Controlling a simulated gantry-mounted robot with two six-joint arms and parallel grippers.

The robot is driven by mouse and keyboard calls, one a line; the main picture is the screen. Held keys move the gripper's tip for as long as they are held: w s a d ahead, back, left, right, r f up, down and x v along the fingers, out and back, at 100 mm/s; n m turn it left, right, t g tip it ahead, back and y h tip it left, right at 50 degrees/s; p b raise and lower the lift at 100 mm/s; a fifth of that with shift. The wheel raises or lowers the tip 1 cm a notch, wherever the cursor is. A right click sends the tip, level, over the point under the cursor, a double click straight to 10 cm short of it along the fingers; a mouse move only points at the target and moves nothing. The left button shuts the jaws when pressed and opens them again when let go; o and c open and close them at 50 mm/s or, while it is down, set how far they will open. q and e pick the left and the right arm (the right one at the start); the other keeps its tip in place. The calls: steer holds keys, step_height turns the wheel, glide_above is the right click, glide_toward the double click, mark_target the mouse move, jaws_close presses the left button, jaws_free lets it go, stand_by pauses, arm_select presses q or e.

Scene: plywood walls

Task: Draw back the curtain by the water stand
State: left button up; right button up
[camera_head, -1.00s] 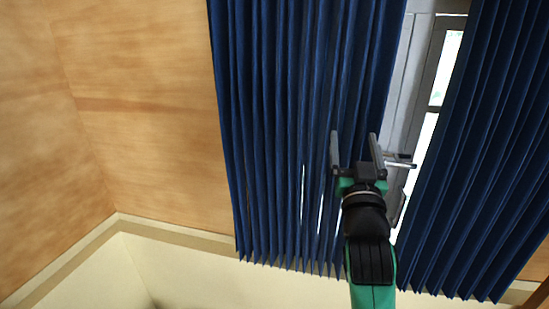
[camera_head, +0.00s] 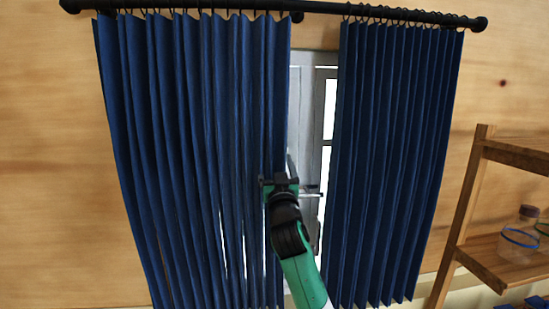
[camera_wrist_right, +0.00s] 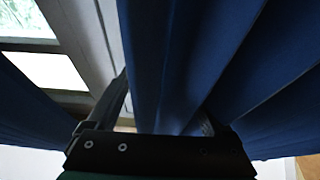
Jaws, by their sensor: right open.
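Two blue pleated curtains hang from a black rod (camera_head: 330,12): the left curtain (camera_head: 190,130) and the right curtain (camera_head: 395,150). A narrow gap between them shows the window (camera_head: 325,130). The right curtain is nearer the wooden stand (camera_head: 470,215) at the right, which holds a clear bottle (camera_head: 520,235). My right gripper (camera_head: 282,168) is at the inner edge of the left curtain. In the right wrist view its open fingers (camera_wrist_right: 162,115) have a blue fold between them; one fingertip is partly hidden by cloth. My left gripper is out of view.
Plywood wall (camera_head: 55,170) lies left of the curtains. The window's handle (camera_head: 310,194) sticks out in the gap beside my right gripper. The stand's shelves reach forward at the right.

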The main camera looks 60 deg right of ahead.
steer(key=shift+w+d+r, duration=0.15)
steer(key=shift+w+d, duration=0.1)
steer(key=shift+d, duration=0.05)
jaws_close()
stand_by(0.3)
